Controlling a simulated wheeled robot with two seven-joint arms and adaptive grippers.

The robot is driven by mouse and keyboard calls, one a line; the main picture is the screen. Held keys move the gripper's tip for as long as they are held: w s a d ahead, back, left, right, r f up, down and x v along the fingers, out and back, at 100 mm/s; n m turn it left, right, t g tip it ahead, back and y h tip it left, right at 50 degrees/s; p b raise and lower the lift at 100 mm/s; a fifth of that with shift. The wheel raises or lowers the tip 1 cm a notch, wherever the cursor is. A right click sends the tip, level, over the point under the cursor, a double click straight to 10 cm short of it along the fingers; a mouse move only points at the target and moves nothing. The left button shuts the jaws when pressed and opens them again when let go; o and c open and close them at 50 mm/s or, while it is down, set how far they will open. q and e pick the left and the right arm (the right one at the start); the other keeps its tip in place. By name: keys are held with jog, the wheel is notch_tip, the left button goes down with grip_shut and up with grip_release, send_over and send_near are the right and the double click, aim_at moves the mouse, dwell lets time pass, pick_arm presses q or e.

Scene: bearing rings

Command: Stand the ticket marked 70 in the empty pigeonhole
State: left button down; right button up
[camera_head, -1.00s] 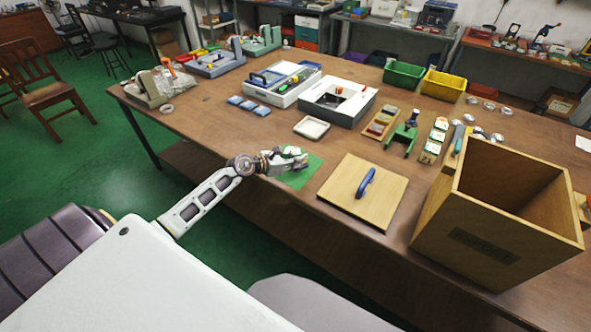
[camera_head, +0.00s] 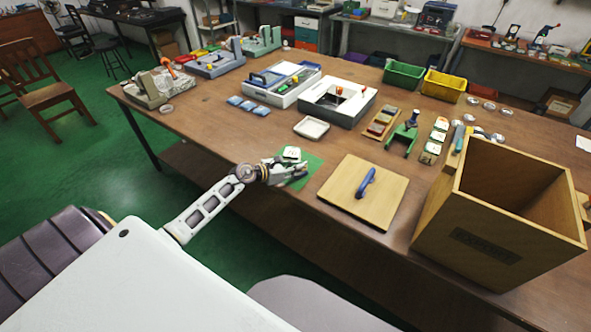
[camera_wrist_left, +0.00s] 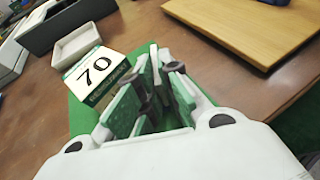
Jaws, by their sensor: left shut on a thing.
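The ticket marked 70 (camera_wrist_left: 97,70) has a white face with black digits and a dark green edge. It shows left of the fingers in the left wrist view and as a small white patch (camera_head: 291,154) in the head view. A narrow rack with white and green tickets (camera_head: 435,143) stands at the right of the table. A wooden rack (camera_head: 381,123) is left of it. I cannot make out which pigeonhole is empty. My right gripper is not in view.
A large open wooden box (camera_head: 480,230) stands at the right. A shallow white tray (camera_head: 311,127) lies behind the mat. A green stand (camera_head: 403,137) is between the racks.

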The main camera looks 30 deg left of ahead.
pick_arm(q)
jog(key=shift+f, duration=0.1)
jog(key=c, duration=1.9)
grip_release()
jog(key=shift+r, duration=0.2)
jog(key=shift+v, duration=1.7)
jog(key=shift+b+v, duration=0.45)
jog(key=shift+v, duration=3.75)
